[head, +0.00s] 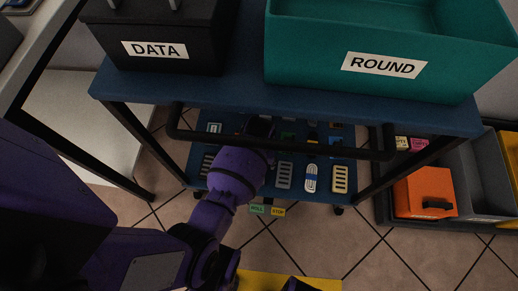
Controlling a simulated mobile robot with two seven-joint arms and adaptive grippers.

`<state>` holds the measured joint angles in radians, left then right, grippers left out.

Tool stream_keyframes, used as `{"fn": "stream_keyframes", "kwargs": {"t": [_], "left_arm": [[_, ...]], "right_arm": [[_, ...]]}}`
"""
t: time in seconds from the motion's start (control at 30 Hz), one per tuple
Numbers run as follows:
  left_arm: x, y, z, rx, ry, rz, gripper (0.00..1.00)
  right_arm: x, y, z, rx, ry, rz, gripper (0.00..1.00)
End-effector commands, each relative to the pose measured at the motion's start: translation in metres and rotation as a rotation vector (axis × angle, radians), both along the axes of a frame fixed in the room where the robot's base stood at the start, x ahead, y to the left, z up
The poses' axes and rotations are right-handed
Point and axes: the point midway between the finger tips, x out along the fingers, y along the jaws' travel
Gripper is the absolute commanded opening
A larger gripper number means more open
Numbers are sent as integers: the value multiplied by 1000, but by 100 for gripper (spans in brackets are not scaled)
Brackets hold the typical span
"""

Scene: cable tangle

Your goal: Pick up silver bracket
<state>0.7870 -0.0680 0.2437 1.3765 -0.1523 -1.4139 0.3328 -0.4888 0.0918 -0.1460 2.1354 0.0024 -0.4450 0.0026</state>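A purple arm of mine comes in from the left and reaches under the blue cart's top to its lower shelf. Its gripper, my left one (259,127), is a dark shape at the shelf, partly behind the cart's dark rail. I cannot tell whether its fingers are open or shut, or whether they hold anything. A grey slotted piece (284,175) lies on the lower shelf just right of my wrist. I cannot tell whether this is the silver bracket. A small pale piece (214,128) lies further left on the shelf. My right gripper is not in view.
The blue cart (240,98) carries a black DATA box (155,50) and a teal ROUND bin (385,65). The lower shelf holds several small parts, including a cream slotted piece (340,179). An orange box (425,192) sits in a grey tray at right.

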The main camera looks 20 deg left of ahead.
Motion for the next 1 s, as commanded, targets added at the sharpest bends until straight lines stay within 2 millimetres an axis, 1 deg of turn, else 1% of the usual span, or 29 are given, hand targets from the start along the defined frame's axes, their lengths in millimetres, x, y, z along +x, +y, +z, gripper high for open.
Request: {"fn": "stream_keyframes", "kwargs": {"t": [0.03,0.17,0.23,0.43,0.53,0.7,0.73,0.77,1.0], "left_arm": [[-1,0,-8,1,1,0,62],[-1,1,-18,0,0,0,62],[-2,2,-26,1,1,0,62],[-4,3,-58,1,1,-1,62],[-4,3,-64,0,-1,-1,62],[-3,3,-62,0,-4,-1,62],[-3,3,-62,0,-4,-1,61],[-3,3,-62,0,-4,-1,57],[-3,3,-62,0,-3,-1,26]], "right_arm": [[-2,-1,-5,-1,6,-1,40],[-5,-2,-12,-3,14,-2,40],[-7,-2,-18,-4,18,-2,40],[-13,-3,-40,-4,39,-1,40],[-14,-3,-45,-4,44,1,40],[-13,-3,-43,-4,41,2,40],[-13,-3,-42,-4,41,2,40],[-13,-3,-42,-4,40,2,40],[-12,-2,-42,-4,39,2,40]]}}
